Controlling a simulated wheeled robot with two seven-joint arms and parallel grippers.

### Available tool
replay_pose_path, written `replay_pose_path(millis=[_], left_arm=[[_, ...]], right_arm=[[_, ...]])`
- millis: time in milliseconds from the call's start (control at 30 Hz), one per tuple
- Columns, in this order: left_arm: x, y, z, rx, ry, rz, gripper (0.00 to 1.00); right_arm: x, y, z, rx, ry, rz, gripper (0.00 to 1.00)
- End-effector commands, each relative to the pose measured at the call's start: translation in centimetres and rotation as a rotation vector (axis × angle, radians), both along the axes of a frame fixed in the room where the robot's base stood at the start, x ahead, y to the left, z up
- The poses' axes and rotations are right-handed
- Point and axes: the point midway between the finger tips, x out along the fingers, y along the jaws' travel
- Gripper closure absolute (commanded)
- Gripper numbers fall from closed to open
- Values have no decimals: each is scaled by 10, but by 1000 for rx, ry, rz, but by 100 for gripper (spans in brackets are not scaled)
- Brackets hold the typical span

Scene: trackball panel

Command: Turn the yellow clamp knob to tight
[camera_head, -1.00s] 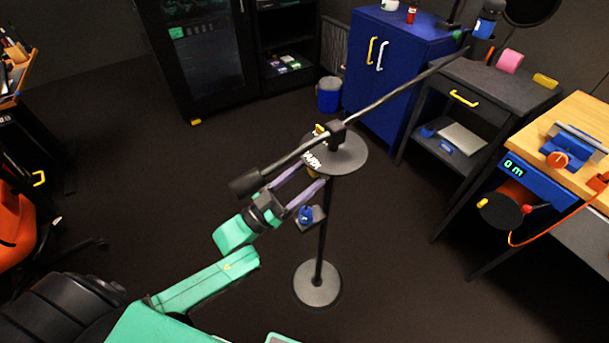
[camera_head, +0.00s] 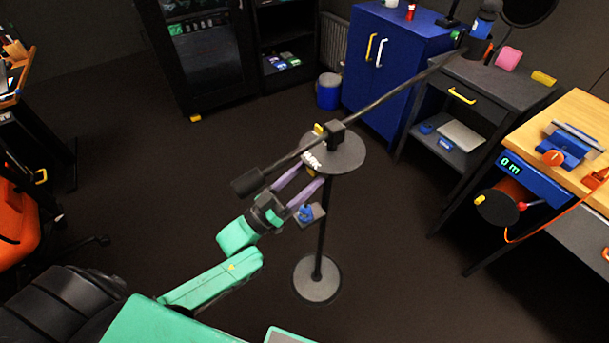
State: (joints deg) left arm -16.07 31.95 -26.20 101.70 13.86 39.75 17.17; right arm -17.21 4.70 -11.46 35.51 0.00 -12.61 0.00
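The yellow clamp knob (camera_head: 319,130) shows as a small yellow piece beside the black clamp block (camera_head: 336,134). The block sits over the round grey plate (camera_head: 347,155) of a floor stand and carries a long slanted boom (camera_head: 392,96). A dark cylindrical weight (camera_head: 247,182) is on the boom's lower left end. My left gripper (camera_head: 311,175) has its two purple fingers spread apart below the boom, at the plate's left edge. It looks empty, with another small yellow bit near its fingertips. My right gripper is not in view.
The stand has a round base (camera_head: 317,278) and a small shelf with a blue item (camera_head: 306,213). A blue cabinet (camera_head: 390,60), a dark side table (camera_head: 478,95) and a wooden-topped bench (camera_head: 578,118) stand to the right. The floor around the stand is clear.

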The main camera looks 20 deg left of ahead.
Motion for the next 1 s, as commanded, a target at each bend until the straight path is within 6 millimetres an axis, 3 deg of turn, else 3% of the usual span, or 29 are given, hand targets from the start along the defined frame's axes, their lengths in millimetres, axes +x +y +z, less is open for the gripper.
replay_pose_path(millis=[333,733,1000], left_arm=[[-8,6,-6,2,1,1,29],[-91,61,-49,3,5,-1,29],[-112,76,-55,1,-1,-1,29]], right_arm=[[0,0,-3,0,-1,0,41],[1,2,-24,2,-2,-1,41],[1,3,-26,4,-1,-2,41]])
